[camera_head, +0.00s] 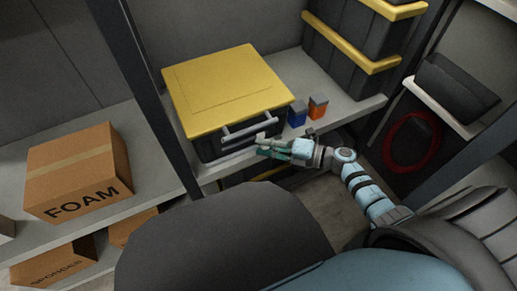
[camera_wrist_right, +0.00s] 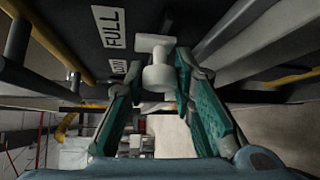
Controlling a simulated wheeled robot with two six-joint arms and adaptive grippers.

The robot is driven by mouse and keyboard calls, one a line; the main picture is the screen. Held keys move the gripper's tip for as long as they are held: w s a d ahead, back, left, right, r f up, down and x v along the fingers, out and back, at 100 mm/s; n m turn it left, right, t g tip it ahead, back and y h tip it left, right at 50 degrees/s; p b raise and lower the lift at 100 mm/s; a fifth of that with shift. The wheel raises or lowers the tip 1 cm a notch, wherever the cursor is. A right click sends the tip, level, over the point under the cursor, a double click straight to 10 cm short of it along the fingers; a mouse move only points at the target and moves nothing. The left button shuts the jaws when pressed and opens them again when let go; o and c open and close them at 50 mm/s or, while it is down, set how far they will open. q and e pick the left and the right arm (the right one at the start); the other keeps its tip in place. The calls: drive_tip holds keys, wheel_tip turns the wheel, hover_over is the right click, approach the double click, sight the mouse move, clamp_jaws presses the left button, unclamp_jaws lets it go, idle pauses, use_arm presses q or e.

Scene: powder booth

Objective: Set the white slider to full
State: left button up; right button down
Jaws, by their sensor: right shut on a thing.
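The white slider (camera_wrist_right: 156,46) is a pale T-shaped knob on the dark front of a case, seen in the right wrist view. My right gripper (camera_wrist_right: 157,72) has its teal fingers on both sides of it and is shut on it. A white label reading FULL (camera_wrist_right: 112,27) is just left of the slider, and a second label (camera_wrist_right: 118,66), too small to read, lies lower. In the head view my right gripper (camera_head: 272,149) is at the front of the black case with a yellow lid (camera_head: 225,85). My left gripper is not in view.
A grey bar handle (camera_head: 247,128) sticks out from the case front beside my right gripper. A blue block (camera_head: 297,117) and an orange block (camera_head: 318,108) stand right of the case. A FOAM carton (camera_head: 78,170) is on the left shelf. Dark rack posts (camera_head: 155,95) stand between.

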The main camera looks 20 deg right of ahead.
drive_tip(key=shift+d, duration=0.1)
drive_tip(key=c, duration=1.3)
unclamp_jaws()
drive_tip(key=shift+d, duration=0.1)
drive_tip(key=v, duration=0.7)
drive_tip(key=shift+s+d, duration=0.15)
drive_tip(key=shift+s, duration=0.05)
